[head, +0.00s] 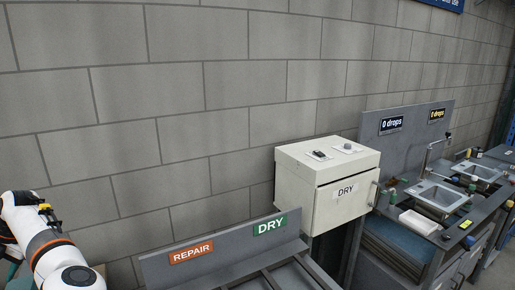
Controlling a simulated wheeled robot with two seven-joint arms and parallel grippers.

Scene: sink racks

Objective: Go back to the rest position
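My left arm, white with orange bands, shows at the lower left edge in the head view. I cannot make out gripper fingers on it. A small black and yellow part shows beside the arm; I cannot tell what it is. My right arm and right gripper are out of view. No held object shows.
A grey rack with a REPAIR sign (191,252) and a green DRY sign (270,225) stands low in front. A white DRY cabinet (341,200) stands right of centre. Farther right, a sink (441,197) and counter hold small items. A block wall (180,100) fills the back.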

